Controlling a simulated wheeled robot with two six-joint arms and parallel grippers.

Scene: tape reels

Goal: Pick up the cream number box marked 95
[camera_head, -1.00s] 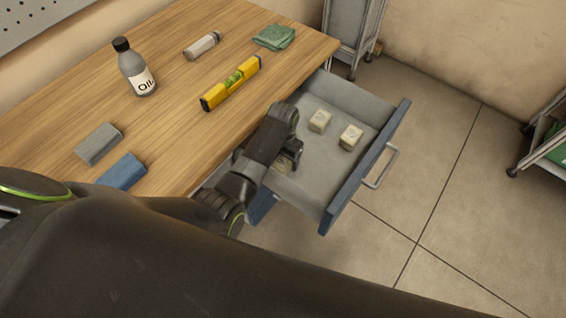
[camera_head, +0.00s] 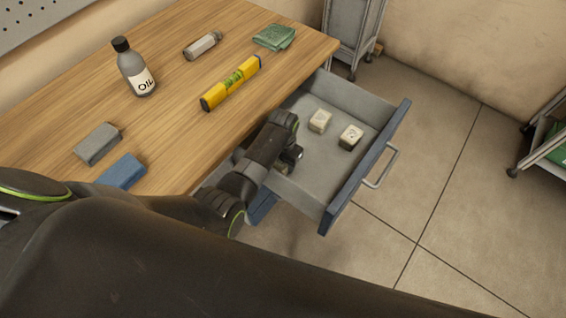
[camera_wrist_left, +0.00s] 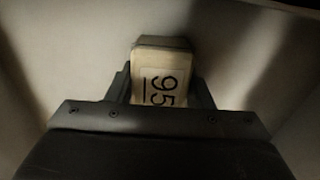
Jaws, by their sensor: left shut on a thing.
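The cream number box marked 95 (camera_wrist_left: 160,72) is between the two fingers of my left gripper (camera_wrist_left: 163,92) in the left wrist view. The fingers are shut on its sides, and its label with the black 95 faces the camera, turned sideways. In the head view my left gripper (camera_head: 290,157) is over the near left part of the open drawer (camera_head: 322,163). My arm hides most of the held box there. My right gripper is not in view.
Two other cream boxes (camera_head: 320,121) (camera_head: 350,137) sit in the drawer. The workbench (camera_head: 170,120) holds a yellow level (camera_head: 231,83), an oil bottle (camera_head: 135,68), a grey block (camera_head: 98,144), a blue block (camera_head: 122,172), a green cloth (camera_head: 274,37) and a small cylinder (camera_head: 202,45).

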